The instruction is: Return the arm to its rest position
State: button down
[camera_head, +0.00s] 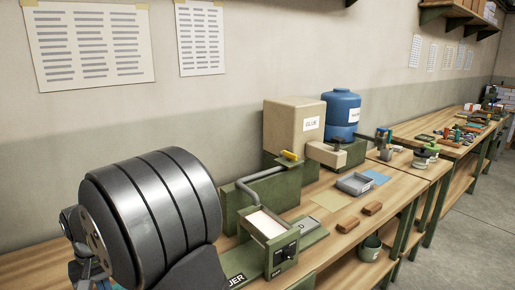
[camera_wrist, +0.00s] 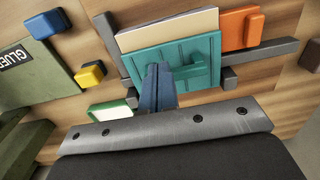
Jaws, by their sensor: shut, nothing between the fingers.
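My gripper (camera_wrist: 158,72) shows in the wrist view as a pair of blue fingers close together, shut and empty. The fingers stand in front of a teal holder (camera_wrist: 203,78), which has a cream stack of sheets (camera_wrist: 165,32) on its far side. I cannot tell whether the fingertips touch the holder. In the head view I cannot make out the fingers.
The head view shows the glue tank (camera_head: 293,127), a blue barrel (camera_head: 341,113) and a grey tray (camera_head: 355,184) on the bench.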

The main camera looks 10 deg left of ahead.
jog(key=shift+f, duration=1.85)
jog(key=c, duration=1.7)
grip_release()
jog(key=shift+w+d+r, duration=0.1)
jog(key=shift+d+r, duration=0.05)
jog(key=o, duration=1.4)
jog(key=w+d+r, duration=0.1)
jog(key=d+r, duration=0.1)
jog(key=d, duration=0.1)
jog(key=w+d+r, duration=0.2)
jog(key=d, duration=0.1)
jog(key=w+d+r, duration=0.1)
jog(key=d+r, duration=0.2)
jog(key=shift+w+r, duration=0.1)
jog(key=shift+w, duration=0.1)
jog(key=o, duration=0.3)
jog(key=w+d+r, duration=0.1)
jog(key=d+r, duration=0.3)
jog(key=d, duration=0.3)
jog(key=shift+d+r, duration=0.35)
jog(key=shift+d, duration=0.05)
notch_tip(320, 180, down, 10)
jog(key=shift+r, duration=0.1)
jog(key=shift+w+r, duration=0.1)
